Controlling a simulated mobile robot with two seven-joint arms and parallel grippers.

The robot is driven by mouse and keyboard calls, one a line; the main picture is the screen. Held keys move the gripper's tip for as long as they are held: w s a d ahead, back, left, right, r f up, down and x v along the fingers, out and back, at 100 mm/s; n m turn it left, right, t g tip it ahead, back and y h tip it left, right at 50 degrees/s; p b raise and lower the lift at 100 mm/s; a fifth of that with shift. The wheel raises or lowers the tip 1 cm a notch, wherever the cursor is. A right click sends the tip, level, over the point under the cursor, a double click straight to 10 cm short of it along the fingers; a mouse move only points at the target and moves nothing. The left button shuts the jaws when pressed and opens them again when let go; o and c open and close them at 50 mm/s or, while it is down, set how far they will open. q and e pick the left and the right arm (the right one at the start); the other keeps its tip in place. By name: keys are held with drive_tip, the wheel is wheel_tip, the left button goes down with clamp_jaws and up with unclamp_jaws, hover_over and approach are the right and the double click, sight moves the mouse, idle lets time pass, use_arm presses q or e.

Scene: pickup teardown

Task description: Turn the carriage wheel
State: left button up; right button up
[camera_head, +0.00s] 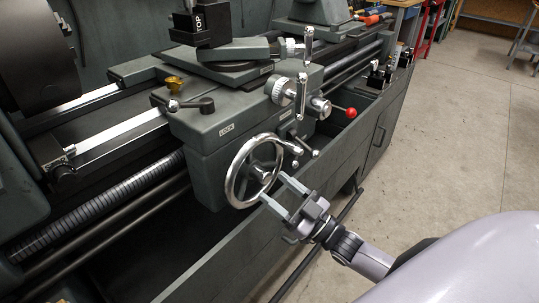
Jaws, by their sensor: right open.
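The carriage wheel (231,183) is a silver spoked handwheel on the front of the lathe's grey-green carriage apron (203,149). My right gripper (274,190) is open, with its two fingers pointing up and left towards the wheel's right side. One fingertip overlaps the lower right of the wheel in the picture, and the other lies just right of the rim. I cannot tell whether either finger touches the wheel. No object shows between the fingers. My left gripper is not in view.
A crank handle (304,75) and a red-knobbed lever (350,113) stick out above and right of the wheel. The chip tray's front panel (225,262) runs below the wheel. The concrete floor (455,150) at right is mostly clear. A red stand (424,30) stands at the back.

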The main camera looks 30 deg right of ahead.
sight(253, 168)
drive_tip(key=shift+w+d+r, duration=0.1)
drive_tip(key=shift+w+r, duration=0.05)
drive_tip(key=shift+r, duration=0.1)
drive_tip(key=x, duration=0.5)
drive_tip(key=shift+r, duration=0.15)
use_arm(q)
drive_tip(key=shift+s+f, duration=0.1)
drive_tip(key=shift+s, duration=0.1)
use_arm(e)
drive_tip(key=shift+x, duration=0.85)
drive_tip(key=shift+c, duration=0.2)
clamp_jaws()
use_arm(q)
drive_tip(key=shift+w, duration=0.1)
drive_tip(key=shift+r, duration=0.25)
use_arm(e)
drive_tip(key=shift+m, duration=0.3)
